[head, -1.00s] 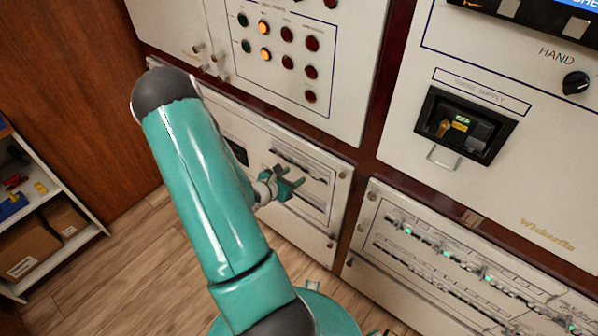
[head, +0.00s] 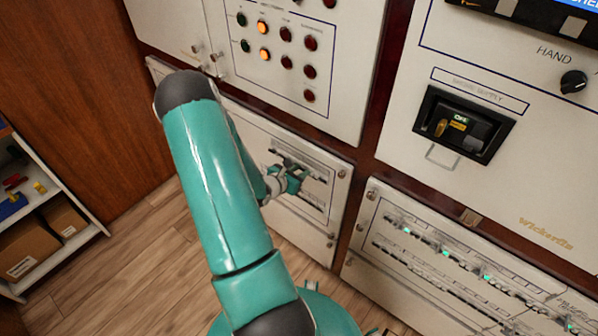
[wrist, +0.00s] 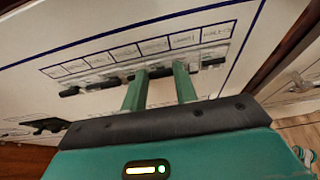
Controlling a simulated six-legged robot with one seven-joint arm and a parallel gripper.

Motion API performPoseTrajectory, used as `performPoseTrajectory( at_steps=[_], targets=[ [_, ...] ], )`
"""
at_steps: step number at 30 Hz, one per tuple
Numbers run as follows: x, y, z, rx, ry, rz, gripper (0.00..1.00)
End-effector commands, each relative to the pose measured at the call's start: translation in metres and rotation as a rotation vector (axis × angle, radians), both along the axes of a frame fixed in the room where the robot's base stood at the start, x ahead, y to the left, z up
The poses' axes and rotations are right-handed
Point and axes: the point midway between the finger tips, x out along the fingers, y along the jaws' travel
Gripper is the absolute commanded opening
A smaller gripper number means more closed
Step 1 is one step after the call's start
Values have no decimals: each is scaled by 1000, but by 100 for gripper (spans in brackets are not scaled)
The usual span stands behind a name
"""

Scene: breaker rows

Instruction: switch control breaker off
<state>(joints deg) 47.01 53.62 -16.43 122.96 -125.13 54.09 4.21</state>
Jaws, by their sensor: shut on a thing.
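A row of small black breakers (wrist: 68,92) runs across the white lower panel (wrist: 100,28) in the wrist view, under a line of label boxes (wrist: 125,52). The label lettering is too blurred to read, so I cannot tell which one is the control breaker. My gripper (wrist: 161,69) reaches the row right of its middle, with one green finger on each side of a breaker (wrist: 160,72). It is shut on that breaker, which the fingers partly hide. In the head view my gripper (head: 295,170) is against the lower left panel (head: 322,222).
A larger black switch (wrist: 48,126) sits at the lower left in the wrist view. A panel with several lamps (head: 287,62) is above. At right are a recessed switch (head: 464,128) and another breaker panel (head: 445,253). Shelves (head: 50,225) stand at far left; wooden floor is open between.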

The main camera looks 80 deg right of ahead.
Motion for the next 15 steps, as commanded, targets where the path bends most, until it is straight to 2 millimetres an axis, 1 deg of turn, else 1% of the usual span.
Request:
performPoseTrajectory(
  at_steps=[8,15],
  targets=[
    [1,2,-3,-46,24,2,6],
    [3,6,-12,-172,81,7,6]
  ],
)
